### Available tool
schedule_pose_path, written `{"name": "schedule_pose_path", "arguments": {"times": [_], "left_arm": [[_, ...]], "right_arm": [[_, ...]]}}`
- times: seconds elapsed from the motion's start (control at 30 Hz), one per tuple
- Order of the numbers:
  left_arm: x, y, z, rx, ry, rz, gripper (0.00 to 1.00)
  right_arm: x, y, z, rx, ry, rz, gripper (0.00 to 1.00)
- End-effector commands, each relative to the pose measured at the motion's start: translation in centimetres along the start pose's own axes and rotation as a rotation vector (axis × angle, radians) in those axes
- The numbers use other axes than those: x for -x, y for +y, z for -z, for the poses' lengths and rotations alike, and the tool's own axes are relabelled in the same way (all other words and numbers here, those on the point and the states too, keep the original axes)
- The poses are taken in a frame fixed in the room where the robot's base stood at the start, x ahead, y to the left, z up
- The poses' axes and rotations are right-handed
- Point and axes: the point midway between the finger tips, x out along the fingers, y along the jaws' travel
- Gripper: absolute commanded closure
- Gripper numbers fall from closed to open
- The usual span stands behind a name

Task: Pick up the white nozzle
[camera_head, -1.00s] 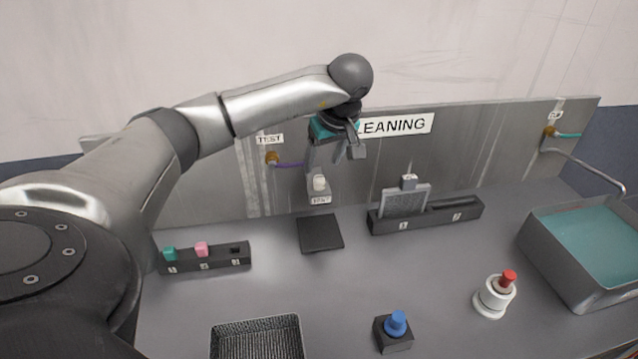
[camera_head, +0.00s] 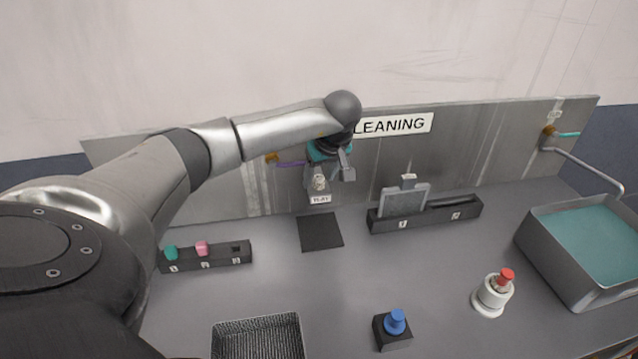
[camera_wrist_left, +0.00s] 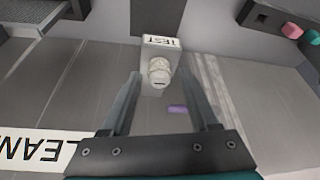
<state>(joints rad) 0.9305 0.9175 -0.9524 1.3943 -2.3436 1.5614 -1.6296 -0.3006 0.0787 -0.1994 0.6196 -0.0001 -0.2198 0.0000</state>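The white nozzle (camera_head: 319,180) sits on a small holder with a label on its front, at the metal back panel in the head view. My left gripper (camera_head: 331,174) is open and empty in front of the panel. In the wrist view its two fingers (camera_wrist_left: 160,82) point toward the nozzle, one on each side, with gaps visible. I cannot tell whether the tips reach its depth. My right gripper is not in view.
Below lies a dark square pad (camera_head: 320,232). A slotted rack (camera_head: 428,216) stands to the right, a small block holder (camera_head: 222,255) to the left. A water basin (camera_head: 542,256) is at far right.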

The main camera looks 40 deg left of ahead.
Motion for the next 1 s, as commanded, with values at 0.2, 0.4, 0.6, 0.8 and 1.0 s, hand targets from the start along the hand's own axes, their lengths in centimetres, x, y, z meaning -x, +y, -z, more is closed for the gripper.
{"name": "schedule_pose_path", "arguments": {"times": [0.2,0.4,0.6,0.8,1.0], "left_arm": [[0.05,0.02,-0.01,0.000,0.000,0.000,0.65],[0.05,0.02,0.00,0.000,0.000,0.000,0.88],[0.06,0.01,0.00,0.000,0.000,0.000,1.00],[0.07,0.02,0.02,0.000,0.000,-0.001,1.00],[0.11,0.02,0.04,0.000,0.000,-0.001,1.00]], "right_arm": [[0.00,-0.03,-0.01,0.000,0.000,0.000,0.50],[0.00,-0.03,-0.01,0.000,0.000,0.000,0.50],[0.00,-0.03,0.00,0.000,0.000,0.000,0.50],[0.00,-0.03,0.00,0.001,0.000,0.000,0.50],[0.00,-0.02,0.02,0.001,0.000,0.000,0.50]]}}
